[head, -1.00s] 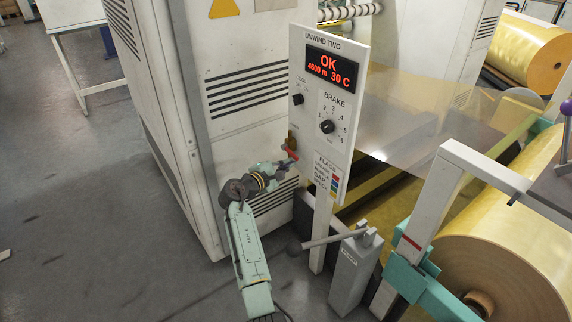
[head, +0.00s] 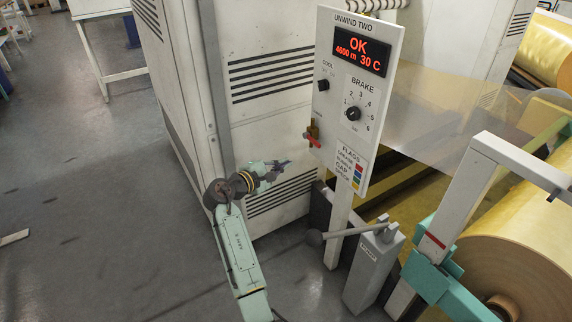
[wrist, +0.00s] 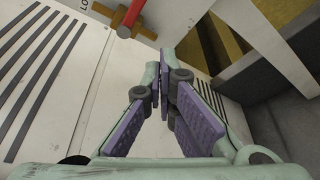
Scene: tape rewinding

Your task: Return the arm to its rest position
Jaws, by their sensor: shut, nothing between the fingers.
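My gripper (head: 284,163) is in front of the vented side of the white cabinet, left of the control panel's post. In the wrist view the purple-padded fingers (wrist: 163,75) are drawn together with nothing between them. The arm's pale green links bend at a dark joint and run down to the bottom edge in the head view. The red-handled valve (head: 312,140) sits on the panel's left edge, apart from the fingertips. The red handle (wrist: 131,18) also shows at the top of the wrist view.
The panel (head: 325,110) reads OK, 4600 m, 30 C. A grey pedestal with a lever (head: 372,268) stands right of my arm. A large yellow film roll (head: 530,230) is at the right. Open grey floor (head: 90,220) lies to the left.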

